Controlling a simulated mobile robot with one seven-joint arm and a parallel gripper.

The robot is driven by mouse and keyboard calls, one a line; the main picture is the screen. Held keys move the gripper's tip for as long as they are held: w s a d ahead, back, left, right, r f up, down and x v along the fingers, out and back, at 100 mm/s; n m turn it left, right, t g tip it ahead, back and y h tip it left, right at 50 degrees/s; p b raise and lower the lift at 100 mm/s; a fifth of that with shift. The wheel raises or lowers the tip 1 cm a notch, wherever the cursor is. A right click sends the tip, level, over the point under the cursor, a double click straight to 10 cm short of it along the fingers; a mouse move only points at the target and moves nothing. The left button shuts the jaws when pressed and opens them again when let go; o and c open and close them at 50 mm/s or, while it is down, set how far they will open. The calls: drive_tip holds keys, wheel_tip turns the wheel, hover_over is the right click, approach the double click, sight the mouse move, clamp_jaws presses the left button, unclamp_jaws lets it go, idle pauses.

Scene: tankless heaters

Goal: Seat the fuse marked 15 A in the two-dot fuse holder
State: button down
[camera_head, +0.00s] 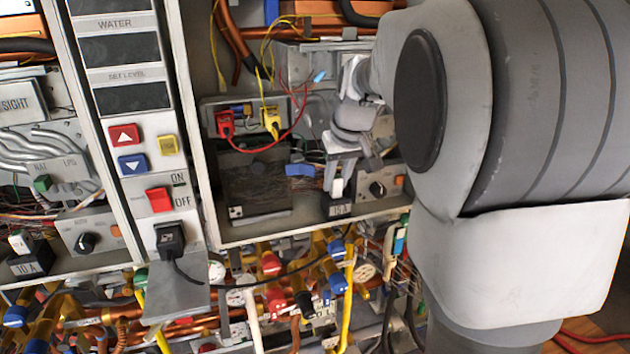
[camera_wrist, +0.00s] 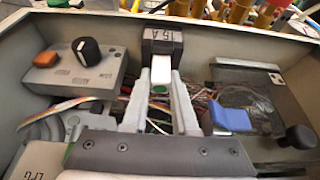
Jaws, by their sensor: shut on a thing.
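A black block labelled 15 A (camera_head: 340,210) stands at the front edge of the middle cabinet. A white fuse piece (camera_head: 337,187) rises from its top, and my gripper (camera_head: 338,177) is shut on it from above. In the wrist view, the fingers (camera_wrist: 160,88) flank the white piece (camera_wrist: 161,68), right against the 15 A block (camera_wrist: 162,42). I cannot tell whether it is still in the block. A dark panel (camera_head: 255,183) beside it has a pale corner mark (camera_head: 236,212), too small to read. I cannot clearly make out a two-dot holder.
A blue handle (camera_head: 299,170) lies between the panel and my gripper. A grey knob box (camera_head: 378,188) stands close on the right. Loose wires run behind. The cabinet's front rim (camera_head: 300,228) and pipes lie below. Another block, marked 10 A (camera_head: 28,264), sits far left.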

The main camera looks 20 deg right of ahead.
drive_tip(key=shift+f, duration=0.2)
drive_tip(key=c, duration=0.7)
unclamp_jaws()
